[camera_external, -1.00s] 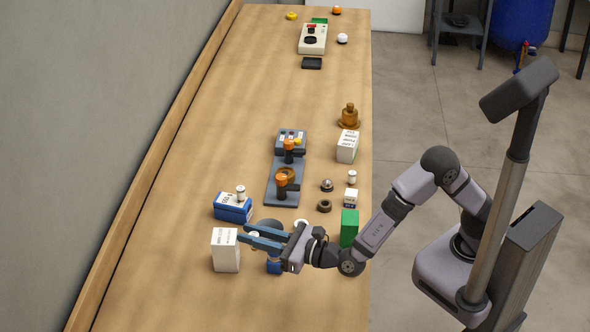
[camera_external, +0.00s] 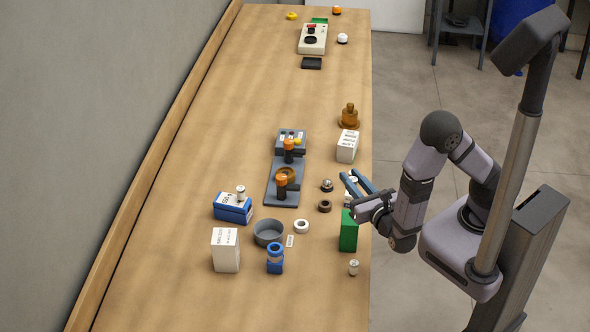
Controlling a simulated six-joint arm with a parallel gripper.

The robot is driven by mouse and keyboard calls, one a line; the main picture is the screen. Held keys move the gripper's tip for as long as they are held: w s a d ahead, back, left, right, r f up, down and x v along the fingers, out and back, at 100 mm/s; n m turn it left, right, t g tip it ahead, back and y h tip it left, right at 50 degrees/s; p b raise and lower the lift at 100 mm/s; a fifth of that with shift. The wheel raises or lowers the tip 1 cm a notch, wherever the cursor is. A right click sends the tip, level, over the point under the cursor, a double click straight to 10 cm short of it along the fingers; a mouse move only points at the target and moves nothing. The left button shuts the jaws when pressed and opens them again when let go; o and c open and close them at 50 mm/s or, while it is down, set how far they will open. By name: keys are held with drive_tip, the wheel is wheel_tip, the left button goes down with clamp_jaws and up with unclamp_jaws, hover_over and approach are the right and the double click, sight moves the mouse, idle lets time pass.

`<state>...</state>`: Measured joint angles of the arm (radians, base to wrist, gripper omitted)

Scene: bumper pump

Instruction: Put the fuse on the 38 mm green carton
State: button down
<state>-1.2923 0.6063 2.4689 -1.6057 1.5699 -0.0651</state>
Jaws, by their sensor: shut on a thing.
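The green carton (camera_external: 348,232) stands upright near the right edge of the table. My gripper (camera_external: 350,176) is just behind it in the picture, reaching in from the right. Its blue-grey fingers are shut on a fuse (camera_external: 353,180), a small white cylinder that is mostly hidden between them. Whether the fuse touches the table or the small white box below it cannot be told. Another similar fuse (camera_external: 353,267) stands at the front right, and one (camera_external: 240,192) stands on the blue box (camera_external: 232,208).
A white carton (camera_external: 226,250), grey bowl (camera_external: 268,232), white ring (camera_external: 301,226) and blue part (camera_external: 275,258) stand left of the green carton. A dark ring (camera_external: 324,206), domed part (camera_external: 327,185) and white box (camera_external: 347,146) are close to my gripper. The left foreground is clear.

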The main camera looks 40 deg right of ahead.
drive_tip(key=shift+d+r, duration=0.15)
drive_tip(key=shift+r, duration=0.45)
hover_over(349, 229)
drive_tip(key=w+d, duration=0.3)
drive_tip(key=shift+s+a+f+p, duration=0.1)
drive_tip(key=shift+s+f+p, duration=0.1)
drive_tip(key=shift+f, duration=1.4)
drive_tip(key=shift+s+a+f+p, duration=0.1)
drive_tip(key=shift+f+p, duration=0.05)
drive_tip(key=shift+f, duration=1.4)
drive_tip(key=shift+f, duration=0.1)
drive_tip(key=shift+f+p, duration=0.35)
drive_tip(key=shift+f, duration=1.45)
drive_tip(key=shift+f, duration=0.1)
drive_tip(key=c, duration=1.6)
unclamp_jaws()
